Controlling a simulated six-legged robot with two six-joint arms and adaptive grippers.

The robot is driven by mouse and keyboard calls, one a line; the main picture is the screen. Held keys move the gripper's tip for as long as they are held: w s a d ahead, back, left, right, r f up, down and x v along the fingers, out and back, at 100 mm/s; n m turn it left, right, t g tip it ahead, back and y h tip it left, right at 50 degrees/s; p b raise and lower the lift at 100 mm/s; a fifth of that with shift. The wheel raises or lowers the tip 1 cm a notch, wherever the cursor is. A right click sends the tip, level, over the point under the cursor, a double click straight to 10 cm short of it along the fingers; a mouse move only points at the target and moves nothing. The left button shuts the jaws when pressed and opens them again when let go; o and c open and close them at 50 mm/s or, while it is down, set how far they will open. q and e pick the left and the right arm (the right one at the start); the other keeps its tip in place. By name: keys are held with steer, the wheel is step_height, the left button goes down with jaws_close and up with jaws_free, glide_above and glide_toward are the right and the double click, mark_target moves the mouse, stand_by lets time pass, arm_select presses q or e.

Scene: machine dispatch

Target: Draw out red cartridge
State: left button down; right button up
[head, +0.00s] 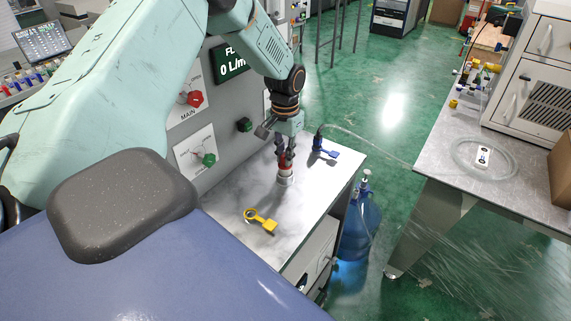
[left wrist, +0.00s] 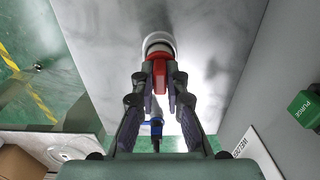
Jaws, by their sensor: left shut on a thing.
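My left gripper (head: 285,153) is above the marbled worktop, pointing down, and is shut on the red cartridge (head: 285,170). In the left wrist view, the red cartridge (left wrist: 158,66) shows between the two fingertips of my left gripper (left wrist: 160,82). A white round part (head: 285,181) is at the cartridge's lower end; it also shows in the left wrist view (left wrist: 158,41). I cannot tell whether the cartridge is seated in it or lifted. My right gripper is in neither view.
A blue piece (head: 324,148) lies behind the gripper. The grey panel (head: 228,140) with red and green knobs stands close on the left. A blue bottle (head: 361,222) stands on the floor at right.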

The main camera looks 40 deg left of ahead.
arm_select(q)
steer(key=shift+w+a+r, duration=0.1)
steer(key=shift+w+r, duration=0.05)
steer(key=shift+r, duration=0.45)
steer(key=shift+s+r+p, duration=0.2)
steer(key=shift+r+p, duration=0.35)
steer(key=shift+p, duration=0.15)
steer(key=shift+w+r+p, duration=0.2)
steer(key=shift+r+p, duration=0.15)
steer(key=shift+p, duration=0.2)
steer(key=shift+s+r+p, duration=0.25)
steer(key=shift+r+p, duration=0.2)
steer(key=shift+r, duration=0.15)
steer(key=shift+w+r+p, duration=0.2)
steer(key=shift+r+p, duration=0.35)
steer(key=shift+p, duration=0.1)
steer(key=shift+s+r+p, duration=0.15)
steer(key=shift+r+p, duration=0.45)
steer(key=shift+r, duration=0.1)
steer(key=shift+r+p, duration=0.3)
steer(key=shift+p, duration=0.1)
steer(key=shift+d, duration=0.2)
